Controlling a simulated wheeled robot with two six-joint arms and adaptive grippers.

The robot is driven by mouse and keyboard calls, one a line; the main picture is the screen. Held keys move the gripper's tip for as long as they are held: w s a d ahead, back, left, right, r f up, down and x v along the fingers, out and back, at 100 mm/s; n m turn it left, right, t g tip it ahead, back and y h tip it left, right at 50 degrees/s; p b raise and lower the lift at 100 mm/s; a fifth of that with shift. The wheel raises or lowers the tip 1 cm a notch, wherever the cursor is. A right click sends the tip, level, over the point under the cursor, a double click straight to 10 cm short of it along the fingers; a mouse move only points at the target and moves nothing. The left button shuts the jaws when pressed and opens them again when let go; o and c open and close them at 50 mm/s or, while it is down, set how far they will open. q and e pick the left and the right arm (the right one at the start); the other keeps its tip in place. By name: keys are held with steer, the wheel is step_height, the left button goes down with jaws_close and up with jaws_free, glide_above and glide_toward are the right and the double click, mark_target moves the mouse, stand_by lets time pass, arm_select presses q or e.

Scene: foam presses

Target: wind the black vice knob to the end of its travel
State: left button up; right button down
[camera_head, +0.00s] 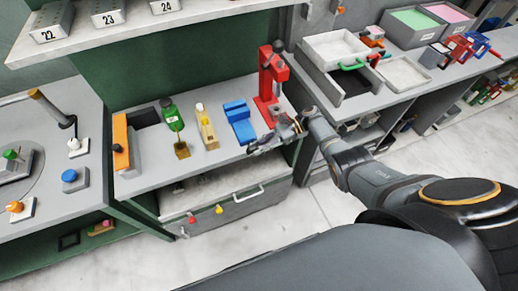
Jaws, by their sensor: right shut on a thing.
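My right gripper (257,147) reaches in from the right, over the front edge of the grey bench. Its dark fingers are shut at the front end of a blue vice-like block (238,121). The black vice knob cannot be made out apart from the dark fingers, which cover that spot. How far the knob is turned cannot be seen. My left gripper is not in view.
A red press (270,76) stands just behind my right gripper. A yellow device (207,126) and a green bottle-like device (172,116) stand to the left on the bench. Below is a drawer with a pale handle (248,194). Open trays (336,48) lie at upper right.

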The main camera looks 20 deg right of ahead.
stand_by(0.4)
steer(key=c, duration=1.4)
jaws_free()
steer(key=shift+c, duration=0.2)
steer(key=v, duration=0.7)
steer(key=shift+d, duration=0.3)
